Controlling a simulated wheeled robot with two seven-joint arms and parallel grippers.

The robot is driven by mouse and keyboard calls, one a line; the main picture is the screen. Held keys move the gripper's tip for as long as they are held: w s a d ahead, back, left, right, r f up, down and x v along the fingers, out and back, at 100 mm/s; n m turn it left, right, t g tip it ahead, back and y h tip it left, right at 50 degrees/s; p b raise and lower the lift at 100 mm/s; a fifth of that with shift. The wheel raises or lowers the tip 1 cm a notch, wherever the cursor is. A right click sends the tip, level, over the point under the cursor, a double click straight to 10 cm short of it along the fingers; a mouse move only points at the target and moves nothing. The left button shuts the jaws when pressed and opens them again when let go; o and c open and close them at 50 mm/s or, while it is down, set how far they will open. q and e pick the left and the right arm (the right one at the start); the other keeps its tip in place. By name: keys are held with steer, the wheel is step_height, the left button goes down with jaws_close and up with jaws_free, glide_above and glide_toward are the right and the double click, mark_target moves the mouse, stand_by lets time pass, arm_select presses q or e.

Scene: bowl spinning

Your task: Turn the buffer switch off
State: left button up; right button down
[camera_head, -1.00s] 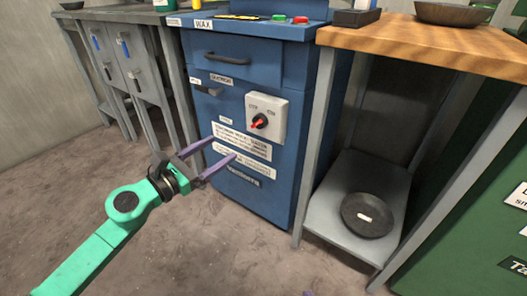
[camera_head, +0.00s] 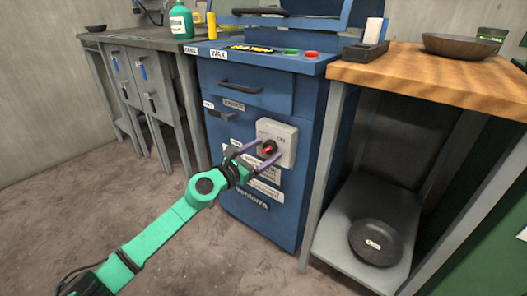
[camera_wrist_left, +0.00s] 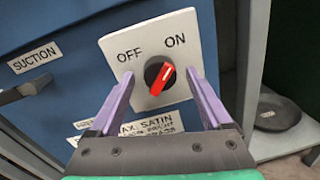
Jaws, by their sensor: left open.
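The buffer switch (camera_head: 268,147) is a black round knob with a red handle on a white plate (camera_head: 288,140) on the front of the blue machine. In the left wrist view the knob (camera_wrist_left: 159,75) sits below the words OFF and ON. Its red handle slants from lower left to upper right, with a pale mark near the upper end, on the ON side. My left gripper (camera_head: 267,150) is open, its purple fingers on either side of the knob. In the left wrist view the fingers (camera_wrist_left: 159,78) show a gap to the knob on both sides. My right gripper is not in view.
The blue machine (camera_head: 262,95) has a drawer, a SUCTION label and green and red buttons on top. A wooden-topped table (camera_head: 430,70) stands to its right, with a dark bowl (camera_head: 460,44) on top and another (camera_head: 376,242) on its lower shelf. Grey floor is clear in front.

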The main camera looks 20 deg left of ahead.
arm_select(q)
jaws_close()
